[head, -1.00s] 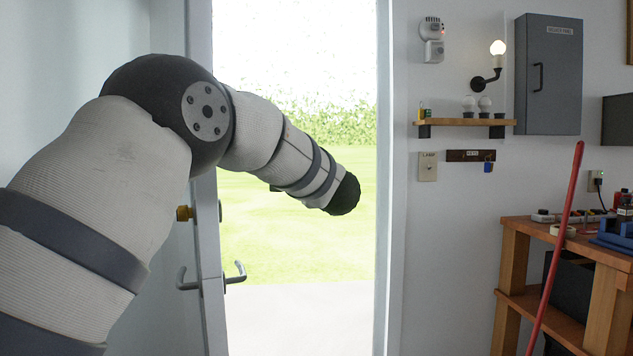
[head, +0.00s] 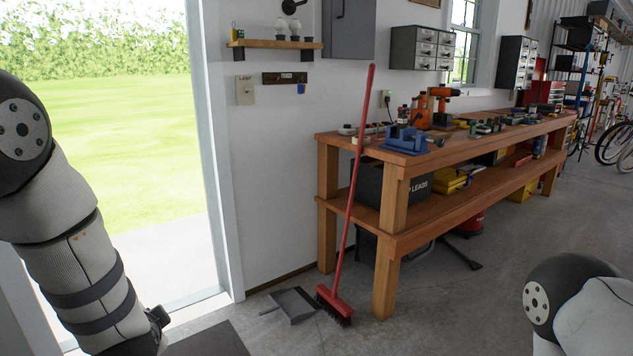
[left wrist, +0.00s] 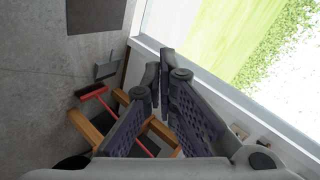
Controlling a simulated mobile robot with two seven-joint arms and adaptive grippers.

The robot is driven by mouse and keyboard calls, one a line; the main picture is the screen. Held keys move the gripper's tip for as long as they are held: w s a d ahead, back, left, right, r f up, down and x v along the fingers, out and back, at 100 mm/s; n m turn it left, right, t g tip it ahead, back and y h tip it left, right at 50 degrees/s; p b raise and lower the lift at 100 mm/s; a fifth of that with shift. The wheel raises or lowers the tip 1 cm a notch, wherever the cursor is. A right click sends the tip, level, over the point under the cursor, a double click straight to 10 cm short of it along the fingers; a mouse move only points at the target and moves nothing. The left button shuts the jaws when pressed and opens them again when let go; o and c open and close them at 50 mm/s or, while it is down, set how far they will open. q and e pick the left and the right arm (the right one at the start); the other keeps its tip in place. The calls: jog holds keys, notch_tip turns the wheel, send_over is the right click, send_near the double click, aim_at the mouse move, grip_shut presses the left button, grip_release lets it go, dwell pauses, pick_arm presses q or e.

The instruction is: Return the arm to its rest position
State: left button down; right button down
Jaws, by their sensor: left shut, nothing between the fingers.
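My left arm (head: 85,270) comes in at the left of the head view and hangs downward in front of the open doorway. Its gripper is mostly cut off or hidden at the bottom of that view. In the left wrist view my left gripper (left wrist: 162,78) is shut, with its dark fingers together and nothing between them. Part of my right arm (head: 575,305) shows at the lower right of the head view; its gripper is out of sight.
The doorway (head: 130,150) opens onto grass. A red broom (head: 352,200) leans on a wooden workbench (head: 395,240), beside a grey dustpan (head: 293,303). A dark mat (head: 212,342) lies on the floor.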

pick_arm(q)
jog(key=s+d+f+n+g+h, duration=0.2)
jog(key=s+d+f+g, duration=0.15)
jog(key=s+f, duration=0.85)
jog(key=s+d+f+n+g+h, duration=0.1)
jog(key=s+d+f+n+g, duration=0.1)
jog(key=s, duration=0.7)
jog(key=s+d+f+n+g+h, duration=0.1)
jog(key=s+d+f+n+g, duration=0.1)
jog(key=s, duration=0.7)
jog(key=s+d+f+n+g+h, duration=0.1)
jog(key=s+d+f+g, duration=0.1)
jog(key=s, duration=0.7)
jog(key=shift+f+n+g+h, duration=0.3)
jog(key=shift+f+n+g, duration=0.1)
jog(key=shift+f+g, duration=0.3)
